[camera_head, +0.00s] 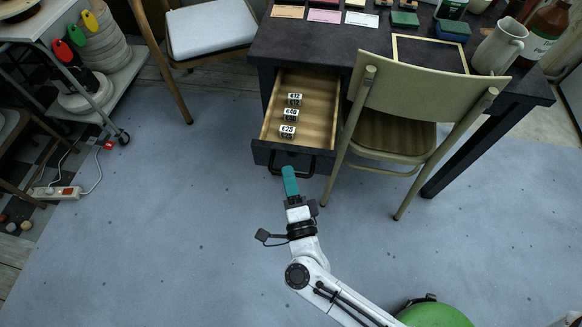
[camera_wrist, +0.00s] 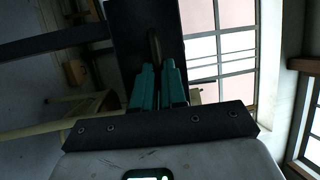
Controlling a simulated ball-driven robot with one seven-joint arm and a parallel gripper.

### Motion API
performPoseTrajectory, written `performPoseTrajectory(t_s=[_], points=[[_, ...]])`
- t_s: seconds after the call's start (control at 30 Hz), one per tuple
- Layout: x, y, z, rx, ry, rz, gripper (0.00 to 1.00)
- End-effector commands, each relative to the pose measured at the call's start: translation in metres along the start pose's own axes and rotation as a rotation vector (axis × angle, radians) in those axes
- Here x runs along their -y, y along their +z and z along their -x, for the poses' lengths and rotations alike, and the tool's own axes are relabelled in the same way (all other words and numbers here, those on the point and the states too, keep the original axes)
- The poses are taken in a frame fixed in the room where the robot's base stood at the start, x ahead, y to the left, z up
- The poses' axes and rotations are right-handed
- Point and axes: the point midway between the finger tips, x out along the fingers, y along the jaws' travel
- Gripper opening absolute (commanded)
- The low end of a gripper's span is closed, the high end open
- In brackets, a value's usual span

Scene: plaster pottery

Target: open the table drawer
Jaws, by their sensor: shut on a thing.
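The dark table (camera_head: 300,40) has its drawer (camera_head: 300,103) pulled out, showing a wooden inside with several price tags (camera_head: 289,130) in it. A dark handle (camera_head: 294,172) is on the drawer's front. My gripper (camera_head: 289,169), with teal fingers, is at the handle from the front. In the wrist view my gripper (camera_wrist: 159,68) is shut on the handle (camera_wrist: 154,45), which shows between and beyond the fingertips. The exact contact is partly hidden by the fingers.
A beige chair (camera_head: 409,105) stands close to the right of the drawer. A power strip (camera_head: 57,192) and cable lie on the left floor. The floor in front is clear.

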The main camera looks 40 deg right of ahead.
Motion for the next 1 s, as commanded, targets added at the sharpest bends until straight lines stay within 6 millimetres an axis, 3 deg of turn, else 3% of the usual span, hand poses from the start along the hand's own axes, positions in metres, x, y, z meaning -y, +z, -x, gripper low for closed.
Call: performPoseTrajectory(t_s=[0.33,0.37,0.6,0.87,1.0], points=[[-0.001,0.000,0.002,0.000,0.003,0.000,0.00],[-0.001,0.000,0.002,0.000,0.003,0.000,0.12],[-0.001,0.000,0.001,0.000,0.002,0.000,0.35],[0.000,0.000,0.002,0.000,0.001,0.000,0.36],[-0.001,0.001,0.013,0.002,0.003,0.001,0.36]])
